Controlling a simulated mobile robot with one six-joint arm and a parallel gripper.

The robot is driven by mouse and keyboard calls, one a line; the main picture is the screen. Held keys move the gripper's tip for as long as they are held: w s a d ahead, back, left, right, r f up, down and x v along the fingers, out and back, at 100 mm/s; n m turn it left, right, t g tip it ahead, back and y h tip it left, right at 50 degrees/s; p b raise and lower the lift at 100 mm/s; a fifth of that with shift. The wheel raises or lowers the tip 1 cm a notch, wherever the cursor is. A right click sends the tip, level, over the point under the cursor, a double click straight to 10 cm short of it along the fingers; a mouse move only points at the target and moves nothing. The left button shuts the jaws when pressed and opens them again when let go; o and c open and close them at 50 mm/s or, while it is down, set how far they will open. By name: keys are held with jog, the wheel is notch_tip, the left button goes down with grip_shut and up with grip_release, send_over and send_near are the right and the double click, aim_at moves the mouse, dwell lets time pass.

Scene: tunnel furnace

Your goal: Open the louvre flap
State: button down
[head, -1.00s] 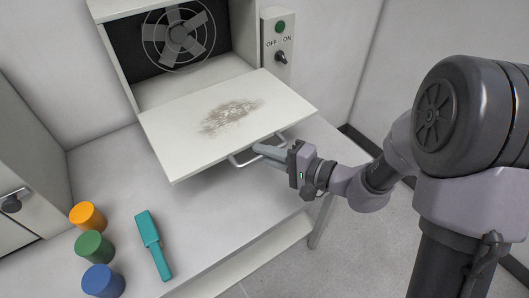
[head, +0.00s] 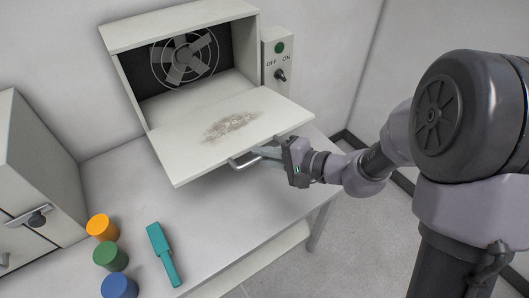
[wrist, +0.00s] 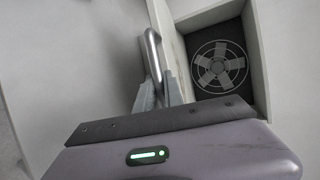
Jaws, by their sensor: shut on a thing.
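The louvre flap (head: 210,150) is a white panel with a brown-grey smudge. It stands folded out from the front of the white fan housing (head: 180,25), roughly level, with the opening uncovered. A metal bar handle (head: 243,162) is on its front edge. My gripper (head: 264,153) reaches it from the right and is shut on the handle. In the wrist view the handle (wrist: 152,50) runs down between the two grey fingers (wrist: 159,92). The exact contact is partly hidden by the fingers and the gripper body.
A fan (head: 185,60) sits inside the housing, with an OFF/ON switch box (head: 279,60) to its right. A cabinet (head: 35,165) is at left.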

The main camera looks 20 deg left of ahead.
jog(key=w+a+r+g+h+p, duration=0.1)
jog(key=w+a+r+h+p, duration=0.1)
jog(key=r+p, duration=0.7)
jog(key=w+a+r+m+g+h+p, duration=0.1)
jog(key=w+a+r+p, duration=0.4)
jog(key=r+p, duration=0.4)
jog(key=shift+w+a+h+p, duration=0.15)
jog(key=shift+a+h+p, duration=0.25)
jog(key=shift+a+p, duration=0.3)
jog(key=shift+r, duration=0.1)
jog(key=c, duration=1.5)
grip_release()
jog(key=shift+o, duration=0.2)
jog(key=v, duration=1.7)
jog(key=shift+d+b, duration=0.15)
jog(key=shift+b, duration=0.15)
